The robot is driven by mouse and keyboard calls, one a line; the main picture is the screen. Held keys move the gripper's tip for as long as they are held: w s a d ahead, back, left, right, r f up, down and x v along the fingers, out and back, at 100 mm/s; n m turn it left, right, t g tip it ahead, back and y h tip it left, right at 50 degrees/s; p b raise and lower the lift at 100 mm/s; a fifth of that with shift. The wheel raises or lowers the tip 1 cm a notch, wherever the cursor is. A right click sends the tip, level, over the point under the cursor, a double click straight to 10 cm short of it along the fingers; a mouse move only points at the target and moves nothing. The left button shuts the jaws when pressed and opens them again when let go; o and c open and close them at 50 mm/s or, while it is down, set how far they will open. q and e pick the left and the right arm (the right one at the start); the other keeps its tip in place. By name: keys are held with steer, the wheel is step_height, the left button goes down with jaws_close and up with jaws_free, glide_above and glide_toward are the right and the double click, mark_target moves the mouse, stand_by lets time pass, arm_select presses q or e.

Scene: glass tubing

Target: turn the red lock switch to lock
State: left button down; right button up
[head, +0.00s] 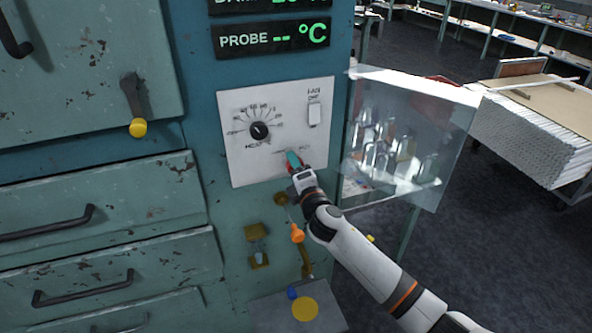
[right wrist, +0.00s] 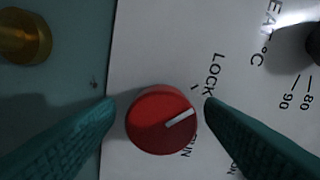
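The red lock switch (right wrist: 150,125) is a round red knob with a white pointer line, on the white control panel (right wrist: 135,50). In the right wrist view its pointer aims up and right, between the LOCK mark and the partly hidden RUN lettering. My right gripper (right wrist: 160,104) is open, with one teal fingertip on each side of the knob and a narrow gap visible at both sides. In the head view my right gripper (head: 293,161) is at the panel's lower right and mostly hides the knob. My left gripper is not in view.
The panel also has a black heat dial (head: 260,131) and a white fan switch (head: 314,114). A glass shield (head: 425,110) stands close to the right of my arm. An orange knob (head: 297,233) hangs below. Drawers with handles fill the left.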

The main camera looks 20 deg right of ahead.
steer(key=s+b, duration=0.2)
steer(key=s, duration=1)
steer(key=shift+d, duration=0.2)
steer(key=s+d+f+m+g, duration=0.2)
steer(key=s+f+m+g, duration=0.1)
steer(key=f, duration=0.9)
steer(key=s+d+f+m+g+h, duration=0.1)
steer(key=s+d+f+m+g, duration=0.15)
steer(key=f, duration=0.95)
steer(key=s+d+f+m+g, duration=0.1)
steer(key=s+f+m+g, duration=0.25)
steer(key=f, duration=0.85)
steer(key=s+f+m+g, duration=0.4)
steer(key=s+f+m, duration=0.1)
steer(key=s+f, duration=1.25)
steer(key=s+a+f+m+g, duration=0.1)
steer(key=s+f+m+g, duration=0.1)
steer(key=s, duration=0.9)
steer(key=s+a+f+m+g, duration=0.1)
steer(key=s+f+m+g, duration=0.1)
steer(key=s, duration=0.8)
steer(key=shift+s+f, duration=0.4)
steer(key=shift+f, duration=0.35)
